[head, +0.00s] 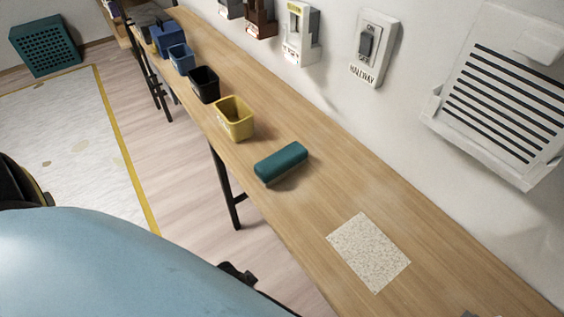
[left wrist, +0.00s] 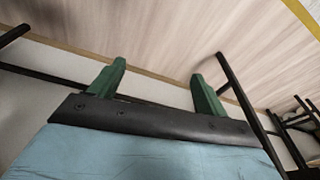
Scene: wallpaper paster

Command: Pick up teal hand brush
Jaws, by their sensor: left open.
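The teal hand brush (head: 281,162) lies on the long wooden table in the head view, a rounded teal block set at a slant. Its underside is hidden. My left gripper (left wrist: 158,85) shows in the left wrist view with its two green fingers wide apart and nothing between them. The brush is not in that view, which shows floor, wall and dark table legs. In the head view my large blue arm part fills the lower left, and I cannot make out the left fingers. My right gripper is in neither view.
A yellow bin (head: 234,118), a black bin (head: 204,85) and blue bins stand up the table beyond the brush. A speckled sheet (head: 368,252) lies nearer. A switch (head: 374,48) and louvred vent (head: 497,92) are on the wall. Bare tabletop surrounds the brush.

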